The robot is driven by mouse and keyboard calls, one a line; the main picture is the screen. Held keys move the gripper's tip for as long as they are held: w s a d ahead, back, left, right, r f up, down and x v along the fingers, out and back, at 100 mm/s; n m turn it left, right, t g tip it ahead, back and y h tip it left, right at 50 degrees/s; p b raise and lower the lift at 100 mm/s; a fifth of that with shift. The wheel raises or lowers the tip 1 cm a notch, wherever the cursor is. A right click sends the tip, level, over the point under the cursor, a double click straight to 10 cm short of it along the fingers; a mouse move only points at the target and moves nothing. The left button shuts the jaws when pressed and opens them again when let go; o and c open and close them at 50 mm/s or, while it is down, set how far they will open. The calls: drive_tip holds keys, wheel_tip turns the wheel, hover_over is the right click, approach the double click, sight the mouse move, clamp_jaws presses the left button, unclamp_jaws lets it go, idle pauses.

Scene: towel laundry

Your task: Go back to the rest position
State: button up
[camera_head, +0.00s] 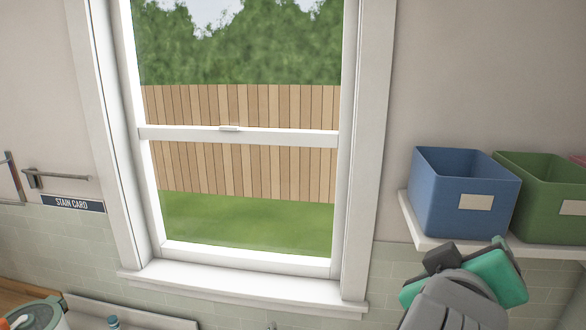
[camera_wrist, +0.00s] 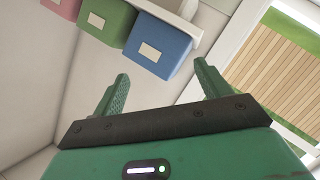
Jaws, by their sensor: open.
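My gripper (camera_wrist: 161,72) is open, with its two green fingers spread apart and nothing between them in the wrist view. It points toward the wall, where a shelf with bins appears beyond the fingertips. In the head view, part of my arm, grey and green, shows at the lower right in front of the wall below the shelf. The fingers cannot be made out in the head view.
A blue bin (camera_head: 465,202) and a green bin (camera_head: 553,205) stand on a white wall shelf (camera_head: 428,242). A pink bin (camera_wrist: 62,7) is beside them. Left of the shelf is a window (camera_head: 240,133). A bar (camera_head: 60,177) and a STAIN CARD sign (camera_head: 73,203) are at left.

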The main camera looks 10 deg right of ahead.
drive_tip(key=s+a+r+t+y, duration=0.2)
drive_tip(key=a+t, duration=0.3)
drive_tip(key=a, duration=0.4)
drive_tip(key=s+a+r+t+y, duration=0.3)
drive_tip(key=a+r+t+y, duration=0.1)
drive_tip(key=a, duration=0.5)
drive_tip(key=s+a+r+t+y, duration=0.3)
drive_tip(key=a+t+y, duration=0.2)
drive_tip(key=a, duration=0.5)
drive_tip(key=shift+s+r+n+t, duration=0.2)
drive_tip(key=shift+r+n+t, duration=0.1)
drive_tip(key=shift+r, duration=0.1)
drive_tip(key=shift+a, duration=0.15)
